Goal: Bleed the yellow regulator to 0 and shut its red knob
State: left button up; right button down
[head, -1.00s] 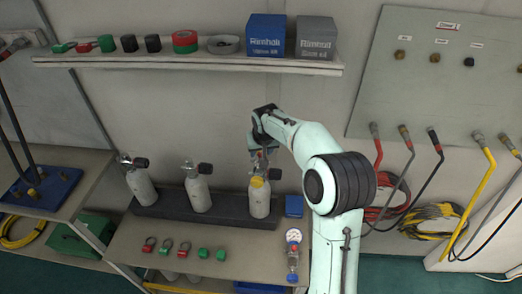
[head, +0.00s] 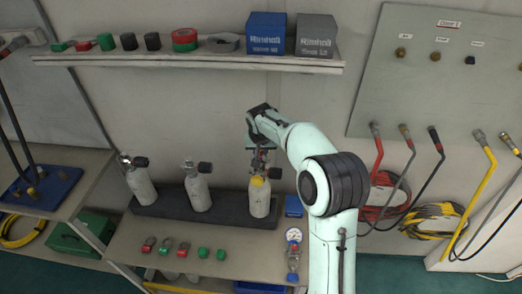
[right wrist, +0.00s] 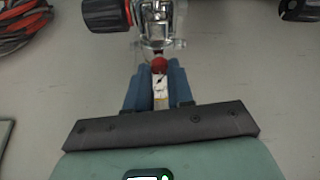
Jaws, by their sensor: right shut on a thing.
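The yellow-collared regulator (head: 258,181) sits on top of the rightmost upright grey cylinder (head: 260,203) in the black rack. My right gripper (head: 259,150) is directly above it, pointing down. In the right wrist view, the blue fingers of my right gripper (right wrist: 159,80) are closed around the lower part of a small red knob (right wrist: 159,65) on a metal valve fitting (right wrist: 158,28). A black handwheel with an orange ring (right wrist: 105,14) is beside that fitting. I cannot read a pressure from here. My left gripper is not in view.
Two other cylinders (head: 198,193) (head: 142,187) stand to the left in the rack (head: 228,212). A gauge (head: 293,235) is on the bench at right, close to my arm. A shelf (head: 190,62) with boxes runs above. Hoses (head: 379,150) hang at the right.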

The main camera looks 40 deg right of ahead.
jog(key=c, duration=1)
grip_release()
jog(key=v, duration=1.3)
jog(key=shift+w+r, duration=0.1)
jog(key=shift+r, duration=0.15)
